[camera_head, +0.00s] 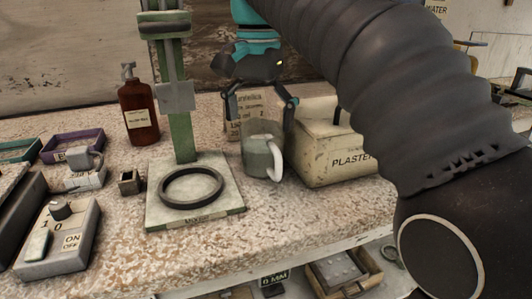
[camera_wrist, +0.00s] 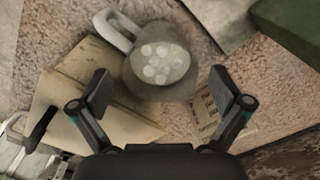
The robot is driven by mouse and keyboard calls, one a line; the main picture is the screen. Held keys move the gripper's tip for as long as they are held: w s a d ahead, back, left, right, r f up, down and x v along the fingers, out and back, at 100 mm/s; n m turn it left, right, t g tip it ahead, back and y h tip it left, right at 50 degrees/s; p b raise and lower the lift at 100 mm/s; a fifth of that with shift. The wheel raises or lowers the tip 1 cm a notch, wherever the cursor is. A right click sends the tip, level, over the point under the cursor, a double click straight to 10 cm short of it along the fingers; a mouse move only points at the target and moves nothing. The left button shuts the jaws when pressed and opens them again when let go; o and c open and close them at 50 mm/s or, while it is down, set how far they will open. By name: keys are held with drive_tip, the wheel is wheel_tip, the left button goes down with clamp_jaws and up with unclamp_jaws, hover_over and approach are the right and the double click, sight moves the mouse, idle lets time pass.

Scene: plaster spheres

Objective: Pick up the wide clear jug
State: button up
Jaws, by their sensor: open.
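The wide clear jug (camera_head: 257,158) stands upright on the speckled bench, a greyish see-through vessel with a white handle toward the front right. In the wrist view the jug (camera_wrist: 160,70) is seen from above, with several pale round things inside and its handle at upper left. My gripper (camera_head: 261,104) points down above and slightly behind the jug, its fingers spread. In the wrist view my gripper (camera_wrist: 158,91) has its two fingertips apart, with the jug's near rim about level with the gap between them. It does not appear to grip anything.
A cream box marked PLASTER (camera_head: 335,150) stands close at the jug's right. A green stand with a ring on its base (camera_head: 215,212) is at the left. A labelled sack or card (camera_head: 240,106) is behind. A brown bottle (camera_head: 138,108) stands farther left. Bench in front is clear.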

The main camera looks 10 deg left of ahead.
sight(260, 143)
drive_tip(key=shift+w+f+b, duration=0.2)
drive_tip(key=shift+f+b, duration=0.3)
drive_tip(key=shift+f, duration=2.05)
drive_tip(key=c, duration=1.5)
drive_tip(key=shift+o, duration=0.2)
